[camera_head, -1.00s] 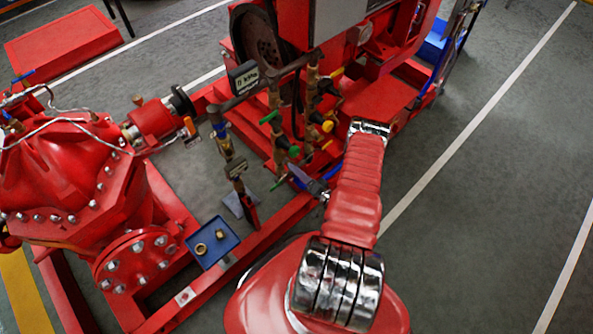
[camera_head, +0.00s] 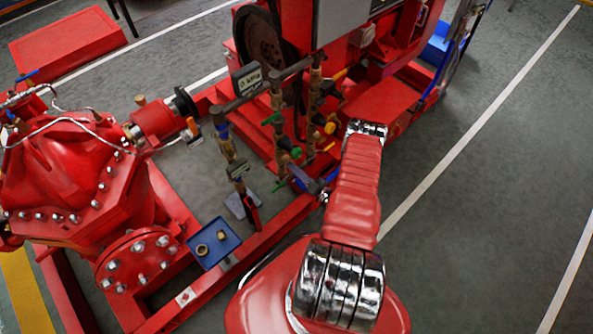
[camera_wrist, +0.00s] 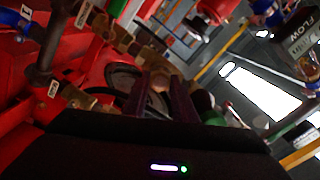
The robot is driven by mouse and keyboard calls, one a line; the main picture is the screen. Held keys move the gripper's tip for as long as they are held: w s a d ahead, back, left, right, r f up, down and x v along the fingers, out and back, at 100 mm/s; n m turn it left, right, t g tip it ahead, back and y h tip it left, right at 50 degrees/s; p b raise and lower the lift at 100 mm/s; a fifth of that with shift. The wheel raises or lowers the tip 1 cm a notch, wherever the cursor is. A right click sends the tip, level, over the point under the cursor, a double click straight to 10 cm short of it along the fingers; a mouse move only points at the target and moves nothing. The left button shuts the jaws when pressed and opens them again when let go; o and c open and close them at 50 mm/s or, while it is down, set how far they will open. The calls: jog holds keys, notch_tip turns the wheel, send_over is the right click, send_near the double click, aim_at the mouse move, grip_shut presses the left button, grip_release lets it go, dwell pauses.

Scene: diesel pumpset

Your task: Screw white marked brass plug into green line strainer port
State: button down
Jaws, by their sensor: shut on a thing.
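My gripper (camera_wrist: 160,98) reaches up from the bottom of the wrist view, its dark fingers shut on a small tan, rounded end that looks like the brass plug (camera_wrist: 158,81). Its white mark cannot be made out. In the head view my gripper (camera_head: 303,180) is at the front of the upright brass pipework, low down near a green round part (camera_head: 295,153). The plug is too small to see there. In the wrist view a dark green rounded part (camera_wrist: 205,102) sits just right of the fingers. I cannot tell which green part is the line strainer port, or whether the plug touches it.
A blue tray (camera_head: 232,244) with brass pieces (camera_head: 202,249) stands on the left. Brass pipes with valves and a green handle (camera_head: 271,118) crowd around my gripper. A red frame rail (camera_head: 275,230) runs in front. The grey floor at right is clear.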

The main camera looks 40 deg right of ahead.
jog(key=shift+w, duration=0.55)
dwell(0.5)
jog(key=m, duration=2.4)
jog(key=shift+a+f, duration=0.1)
jog(key=shift+a, duration=0.05)
dwell(0.6)
